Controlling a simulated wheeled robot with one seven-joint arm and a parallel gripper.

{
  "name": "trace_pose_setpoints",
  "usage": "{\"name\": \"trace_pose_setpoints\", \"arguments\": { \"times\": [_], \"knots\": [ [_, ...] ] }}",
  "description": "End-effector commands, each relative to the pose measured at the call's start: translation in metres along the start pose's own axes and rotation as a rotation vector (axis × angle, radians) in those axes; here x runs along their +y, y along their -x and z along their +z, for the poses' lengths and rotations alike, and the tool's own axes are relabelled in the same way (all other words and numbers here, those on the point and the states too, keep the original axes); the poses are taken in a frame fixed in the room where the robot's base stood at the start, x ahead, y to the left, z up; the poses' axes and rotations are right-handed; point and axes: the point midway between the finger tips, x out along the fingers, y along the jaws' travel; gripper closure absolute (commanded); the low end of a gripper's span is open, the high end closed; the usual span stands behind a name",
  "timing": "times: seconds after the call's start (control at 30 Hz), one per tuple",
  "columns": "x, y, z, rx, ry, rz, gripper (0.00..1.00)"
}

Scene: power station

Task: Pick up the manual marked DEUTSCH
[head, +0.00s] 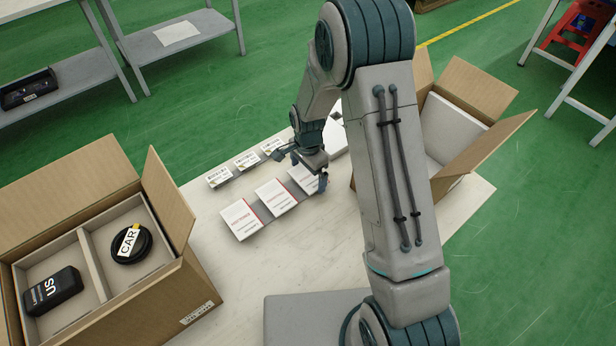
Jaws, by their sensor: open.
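Three white manuals with red print lie in a row on a grey holder on the pale table: a left one (241,220), a middle one (275,198) and a right one (304,180). Their print is too small to read, so I cannot tell which is marked DEUTSCH. My gripper (302,170) is open, with its fingers spread around or over the right manual. It partly hides that manual. I cannot tell whether the fingers touch it.
Several small labelled white items (246,160) stand in a row behind the manuals. An open carton (185,290) at left holds a black device (52,291) and a coiled cable marked CAR (131,243). Another open carton (470,85) stands at right, partly behind my arm.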

Motion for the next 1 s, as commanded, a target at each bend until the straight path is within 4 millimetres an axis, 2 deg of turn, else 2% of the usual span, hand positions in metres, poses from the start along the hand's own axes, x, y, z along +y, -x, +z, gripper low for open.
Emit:
{"name": "trace_pose_setpoints", "arguments": {
  "times": [0.27,0.3,0.4,0.77,0.87,1.0],
  "knots": [
    [0.0,-0.001,0.0,0.0,0.0,0.0,0.0],
    [0.0,-0.001,0.0,0.0,0.0,0.0,0.03],
    [0.0,-0.001,0.0,0.0,0.0,0.0,0.28],
    [0.0,0.004,0.0,0.0,0.0,0.0,0.28],
    [-0.001,0.017,0.0,0.001,0.0,-0.003,0.28],
    [-0.001,0.047,0.0,0.002,0.0,-0.005,0.28]
  ]
}}
